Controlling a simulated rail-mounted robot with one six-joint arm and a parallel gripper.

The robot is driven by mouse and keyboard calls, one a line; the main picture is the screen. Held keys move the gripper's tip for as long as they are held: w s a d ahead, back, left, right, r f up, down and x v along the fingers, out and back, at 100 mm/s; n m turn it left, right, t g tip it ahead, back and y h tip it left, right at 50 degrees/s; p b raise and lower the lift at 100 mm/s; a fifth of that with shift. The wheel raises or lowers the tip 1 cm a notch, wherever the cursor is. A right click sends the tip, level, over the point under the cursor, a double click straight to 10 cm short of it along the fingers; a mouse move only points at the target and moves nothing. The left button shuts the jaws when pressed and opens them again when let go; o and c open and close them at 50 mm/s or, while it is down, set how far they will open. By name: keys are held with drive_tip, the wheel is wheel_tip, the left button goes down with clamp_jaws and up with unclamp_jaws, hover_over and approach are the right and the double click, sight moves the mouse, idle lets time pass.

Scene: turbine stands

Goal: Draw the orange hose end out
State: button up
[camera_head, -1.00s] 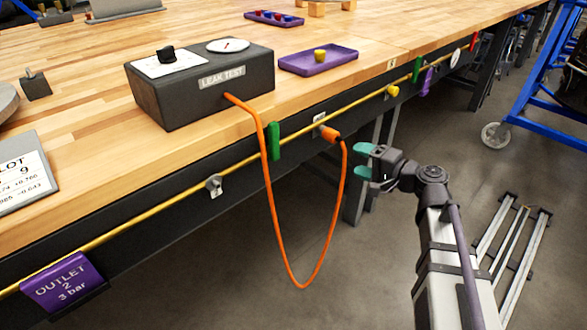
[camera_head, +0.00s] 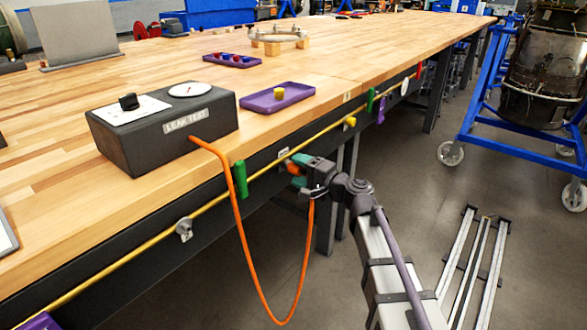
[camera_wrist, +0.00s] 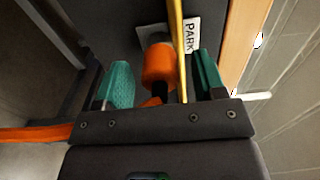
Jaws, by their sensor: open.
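The orange hose (camera_head: 243,262) comes out of the front of the grey LEAK TEST box (camera_head: 160,140) and hangs in a loop below the bench edge. Its orange end (camera_wrist: 159,66) sits at a plate marked PARK (camera_wrist: 191,36) on the bench's front rail. My gripper (camera_head: 299,169) is at the hose end, which it mostly hides in the head view. In the wrist view the two teal fingers (camera_wrist: 163,80) are apart, one on each side of the hose end, with visible gaps. The yellow pipe (camera_wrist: 178,45) also runs between the fingers.
The yellow pipe continues along the bench front, with a green tag (camera_head: 240,179) left of my gripper and a small yellow knob (camera_head: 350,122) to its right. A purple tray (camera_head: 278,98) lies on the bench. A blue wheeled stand (camera_head: 490,142) is at the right.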

drive_tip(key=shift+a, duration=0.15)
idle(0.4)
clamp_jaws()
idle(0.5)
